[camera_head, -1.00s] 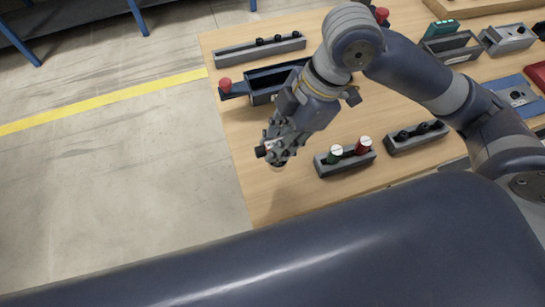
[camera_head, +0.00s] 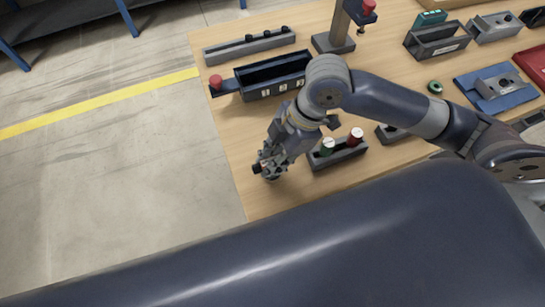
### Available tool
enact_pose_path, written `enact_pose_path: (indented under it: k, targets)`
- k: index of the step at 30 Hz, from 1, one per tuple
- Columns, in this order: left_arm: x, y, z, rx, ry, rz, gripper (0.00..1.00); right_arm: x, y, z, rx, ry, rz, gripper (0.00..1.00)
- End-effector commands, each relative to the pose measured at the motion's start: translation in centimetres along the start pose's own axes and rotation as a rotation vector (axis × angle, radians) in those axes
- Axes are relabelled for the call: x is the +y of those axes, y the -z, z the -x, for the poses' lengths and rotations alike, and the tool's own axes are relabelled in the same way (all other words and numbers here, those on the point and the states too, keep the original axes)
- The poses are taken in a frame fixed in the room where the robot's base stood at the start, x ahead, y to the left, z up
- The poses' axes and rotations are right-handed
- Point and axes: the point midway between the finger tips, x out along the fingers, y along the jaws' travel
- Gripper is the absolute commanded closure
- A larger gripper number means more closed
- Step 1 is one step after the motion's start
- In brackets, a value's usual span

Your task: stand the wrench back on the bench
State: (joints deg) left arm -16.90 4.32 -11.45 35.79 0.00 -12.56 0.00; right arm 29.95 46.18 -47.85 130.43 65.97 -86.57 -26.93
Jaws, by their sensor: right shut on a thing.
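My right gripper (camera_head: 268,168) is low over the near left corner of the wooden bench (camera_head: 228,130), left of a small grey holder. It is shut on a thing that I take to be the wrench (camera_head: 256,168). Only a small dark end of it shows at the fingertips, and the fingers hide the rest. I cannot tell how it is tilted or whether it touches the bench top. My left gripper is not in view.
Close right of my gripper is a grey holder (camera_head: 338,158) with green and red white-topped pieces. Behind are a dark bin (camera_head: 273,76) with a red knob (camera_head: 215,82) and a grey rail (camera_head: 250,46). A blue plate (camera_head: 494,88) lies right. The near left bench corner is bare.

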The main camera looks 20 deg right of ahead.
Motion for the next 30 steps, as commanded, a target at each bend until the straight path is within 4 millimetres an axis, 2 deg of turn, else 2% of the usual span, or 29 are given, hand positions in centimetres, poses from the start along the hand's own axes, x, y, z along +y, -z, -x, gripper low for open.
enact_pose_path:
  k: [1, 3, 12, 16, 20, 30]
  targets:
    - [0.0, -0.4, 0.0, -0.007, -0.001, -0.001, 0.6, 0.0, -0.1, -0.1, -0.001, 0.001, -0.001, 0.78]
    - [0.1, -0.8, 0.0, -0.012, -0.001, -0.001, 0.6, 0.0, -0.1, -0.1, -0.001, 0.001, -0.001, 0.62]
    - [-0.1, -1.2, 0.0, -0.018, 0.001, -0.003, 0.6, 0.0, 0.0, 0.0, 0.0, 0.0, -0.001, 0.62]
    - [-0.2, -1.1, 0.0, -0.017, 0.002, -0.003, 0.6, 0.1, 0.0, 0.6, -0.001, -0.003, 0.0, 0.62]
    - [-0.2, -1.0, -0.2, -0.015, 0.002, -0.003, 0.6, 0.1, 0.0, 2.6, -0.002, -0.005, 0.002, 0.62]
    - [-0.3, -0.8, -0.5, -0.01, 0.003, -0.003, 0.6, 0.1, 0.0, 9.7, -0.001, -0.005, 0.0, 0.62]
